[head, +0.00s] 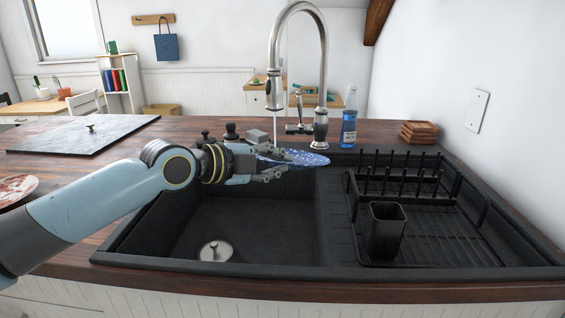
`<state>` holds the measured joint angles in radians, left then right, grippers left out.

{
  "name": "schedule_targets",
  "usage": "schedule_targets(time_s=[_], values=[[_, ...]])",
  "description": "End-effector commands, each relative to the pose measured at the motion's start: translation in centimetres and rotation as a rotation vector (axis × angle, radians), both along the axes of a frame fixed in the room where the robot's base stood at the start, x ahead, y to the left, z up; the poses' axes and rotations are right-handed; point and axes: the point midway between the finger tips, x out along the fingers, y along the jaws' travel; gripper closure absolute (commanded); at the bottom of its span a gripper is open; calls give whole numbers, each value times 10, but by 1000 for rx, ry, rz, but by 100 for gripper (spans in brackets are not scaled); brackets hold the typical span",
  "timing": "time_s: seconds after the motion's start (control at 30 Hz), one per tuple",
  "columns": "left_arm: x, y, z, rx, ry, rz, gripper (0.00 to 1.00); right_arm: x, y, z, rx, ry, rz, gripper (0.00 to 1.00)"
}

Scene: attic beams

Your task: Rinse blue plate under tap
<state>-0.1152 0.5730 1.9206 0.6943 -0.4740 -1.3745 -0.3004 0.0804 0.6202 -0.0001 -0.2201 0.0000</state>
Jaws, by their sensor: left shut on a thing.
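My left gripper (272,168) reaches in from the left over the back of the black sink basin (262,214). It is shut on the blue plate (312,159), which looks speckled and is held nearly flat, seen almost edge-on. The gripper's fingers hide the plate's left part. The tall metal tap (322,70) arches above, with its spout (275,98) over the gripper and plate. A thin pale stream of water (276,128) runs down from the spout toward them. My right gripper is not in view.
A black dish rack (425,218) with a dark cup-shaped holder (385,230) stands right of the basin. A blue bottle (348,129) stands behind the sink, with stacked brown coasters (420,132) to its right. A reddish plate (16,187) lies at far left.

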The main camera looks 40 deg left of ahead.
Motion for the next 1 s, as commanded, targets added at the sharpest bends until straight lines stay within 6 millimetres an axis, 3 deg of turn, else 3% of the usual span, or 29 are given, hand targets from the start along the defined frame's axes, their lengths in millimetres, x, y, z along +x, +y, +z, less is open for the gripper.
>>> schedule_targets(time_s=[0.27, 1.0], values=[[-3, -2, 2, 0, -2, -1, 100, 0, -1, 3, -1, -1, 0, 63], [-62, -28, 2, -2, -2, -1, 100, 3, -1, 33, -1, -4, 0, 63]])
